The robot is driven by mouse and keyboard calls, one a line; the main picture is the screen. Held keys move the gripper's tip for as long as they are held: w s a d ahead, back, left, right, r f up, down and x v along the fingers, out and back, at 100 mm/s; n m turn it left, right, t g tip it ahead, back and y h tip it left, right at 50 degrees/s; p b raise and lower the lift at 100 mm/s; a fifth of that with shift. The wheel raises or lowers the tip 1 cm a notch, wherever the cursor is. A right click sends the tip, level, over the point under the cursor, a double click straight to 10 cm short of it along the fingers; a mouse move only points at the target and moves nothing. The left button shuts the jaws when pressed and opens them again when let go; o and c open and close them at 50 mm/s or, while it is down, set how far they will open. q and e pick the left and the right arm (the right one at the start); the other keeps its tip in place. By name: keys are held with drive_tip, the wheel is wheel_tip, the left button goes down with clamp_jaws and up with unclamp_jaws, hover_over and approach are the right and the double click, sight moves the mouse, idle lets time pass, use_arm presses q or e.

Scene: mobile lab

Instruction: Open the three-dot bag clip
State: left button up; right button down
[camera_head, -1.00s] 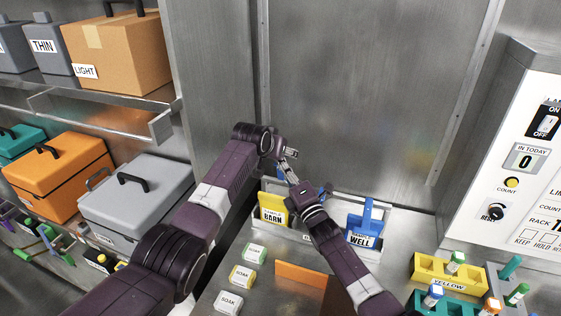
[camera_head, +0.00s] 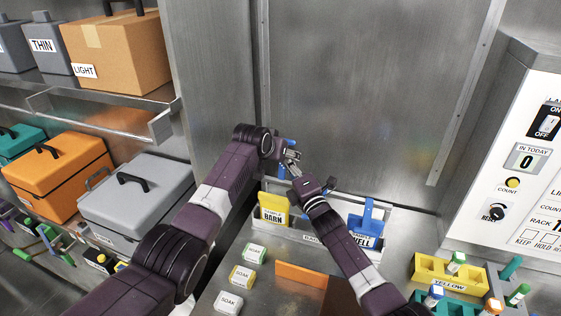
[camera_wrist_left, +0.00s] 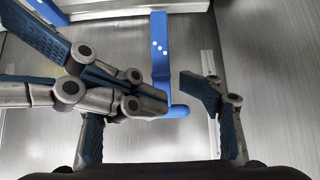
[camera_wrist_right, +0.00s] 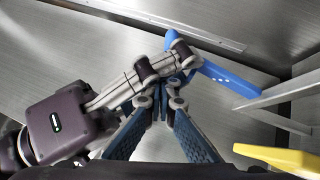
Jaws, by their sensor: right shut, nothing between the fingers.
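The blue three-dot bag clip (camera_wrist_left: 161,55) hangs in the middle of the left wrist view, its dots facing that camera. A second blue part sticks out at its lower end. In the right wrist view the clip (camera_wrist_right: 228,75) shows two blue arms meeting at an angle. My left gripper (camera_wrist_left: 150,105) is open, with fingers spread to either side of the clip. My right gripper (camera_wrist_right: 165,95) is shut and empty, its fingertips close to the clip and between the left fingers. Whether it touches the clip is unclear. In the head view both grippers (camera_head: 290,158) overlap and largely hide the clip.
A rack behind holds a yellow BARN piece (camera_head: 273,208) and a blue WELL piece (camera_head: 368,222). Several small SOAK blocks (camera_head: 241,277) and an orange panel (camera_head: 302,275) lie in front. A yellow rack (camera_head: 432,270) and a control panel (camera_head: 525,160) stand to the right.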

use_arm(q)
drive_tip(key=shift+o, duration=1.3)
drive_tip(key=shift+w+r, duration=0.1)
drive_tip(key=shift+a+r, duration=0.1)
drive_tip(key=shift+r, duration=0.1)
